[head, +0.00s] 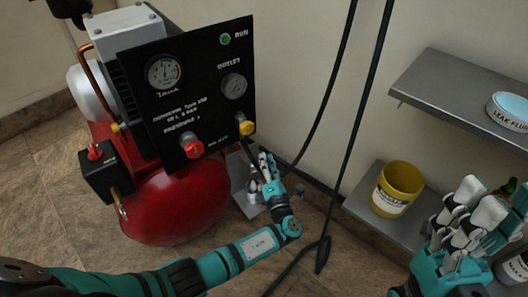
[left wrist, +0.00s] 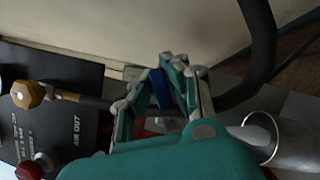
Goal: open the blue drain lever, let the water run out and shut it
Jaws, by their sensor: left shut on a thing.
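The blue drain lever (left wrist: 160,88) shows in the left wrist view as a short blue piece between the fingers of my left gripper (left wrist: 169,84). My left gripper also shows in the head view (head: 268,172), low beside the compressor's black panel, with its fingers closed around the lever. The fingers hide most of the lever, so its angle cannot be told. No running water is visible. My right gripper (head: 472,213) is at the right of the head view, fingers upward, away from the lever, with nothing seen in it.
The red compressor tank (head: 175,205) and black gauge panel (head: 205,95) stand left of my left gripper. A yellow tub (head: 398,188) stands on a low grey shelf. A higher shelf (head: 455,90) carries a leak fluid tin (head: 508,110). Black hoses (head: 350,130) hang near the wall.

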